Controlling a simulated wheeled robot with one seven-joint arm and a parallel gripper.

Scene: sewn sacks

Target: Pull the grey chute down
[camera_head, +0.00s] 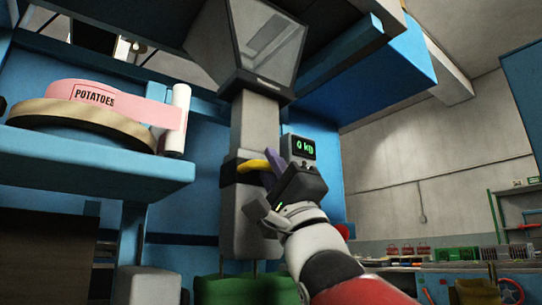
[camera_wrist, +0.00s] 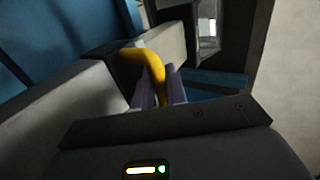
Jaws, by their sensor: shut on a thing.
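The grey chute (camera_head: 255,125) hangs upright under a hopper in the middle of the head view, with a wider lower sleeve (camera_head: 238,222) and a dark band around it. A yellow handle (camera_head: 252,166) stands out from the band; it also shows in the wrist view (camera_wrist: 153,65). My gripper (camera_head: 268,172) is at the handle, and its purple fingers (camera_wrist: 158,88) are shut on it in the wrist view. The fingertips are partly hidden by the handle and my wrist.
A hopper with a clear front (camera_head: 265,40) sits above the chute. A display reading 0 kg (camera_head: 304,148) is right of it. A blue shelf (camera_head: 95,168) at left holds a roll of pink POTATOES labels (camera_head: 120,98). Something green (camera_head: 238,290) lies below the chute.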

